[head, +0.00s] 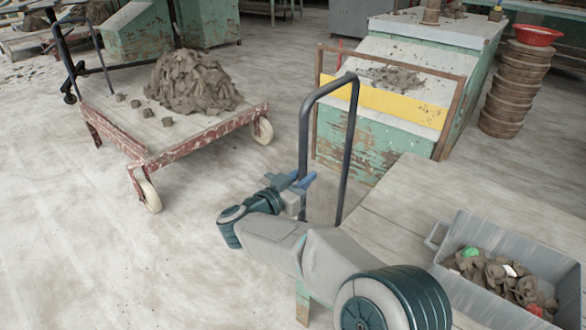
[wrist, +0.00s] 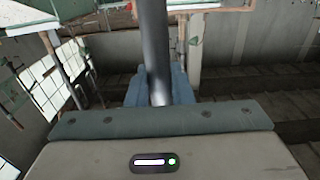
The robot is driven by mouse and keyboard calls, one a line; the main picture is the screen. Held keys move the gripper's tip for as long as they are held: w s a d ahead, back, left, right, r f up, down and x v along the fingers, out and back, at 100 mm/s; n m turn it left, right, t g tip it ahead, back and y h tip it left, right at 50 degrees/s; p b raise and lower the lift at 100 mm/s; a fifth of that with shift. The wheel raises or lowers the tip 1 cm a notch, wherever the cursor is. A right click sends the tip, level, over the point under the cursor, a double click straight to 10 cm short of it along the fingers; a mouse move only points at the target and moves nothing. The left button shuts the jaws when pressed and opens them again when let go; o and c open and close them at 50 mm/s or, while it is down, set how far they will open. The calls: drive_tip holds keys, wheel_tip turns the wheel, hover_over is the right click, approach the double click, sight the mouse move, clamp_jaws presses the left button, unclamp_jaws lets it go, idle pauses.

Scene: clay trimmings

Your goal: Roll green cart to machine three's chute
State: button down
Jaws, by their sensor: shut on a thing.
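The cart (head: 405,225) at the lower right has a pale wooden deck and a chipped green leg (head: 302,303). A dark tubular push handle (head: 352,125) rises at its far left end; its foot is partly hidden by my arm. My gripper (head: 306,181) is shut on the near upright of this handle. In the wrist view the dark tube (wrist: 155,60) stands between the blue fingers (wrist: 160,85). A chipped green machine (head: 385,135) with a yellow band and clay on its sloping front stands just beyond the cart. I see no number on it.
A red-framed cart (head: 150,160) with a clay heap (head: 193,82) stands at the left. A grey bin (head: 500,290) of scraps sits on the near cart's deck. Stacked brown rings (head: 513,90) under a red bowl (head: 537,35) stand at the right. Floor between the carts is clear.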

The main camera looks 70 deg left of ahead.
drive_tip(key=s+a+p, duration=0.3)
drive_tip(key=s+a, duration=0.1)
drive_tip(key=a, duration=0.1)
drive_tip(key=shift+a, duration=0.4)
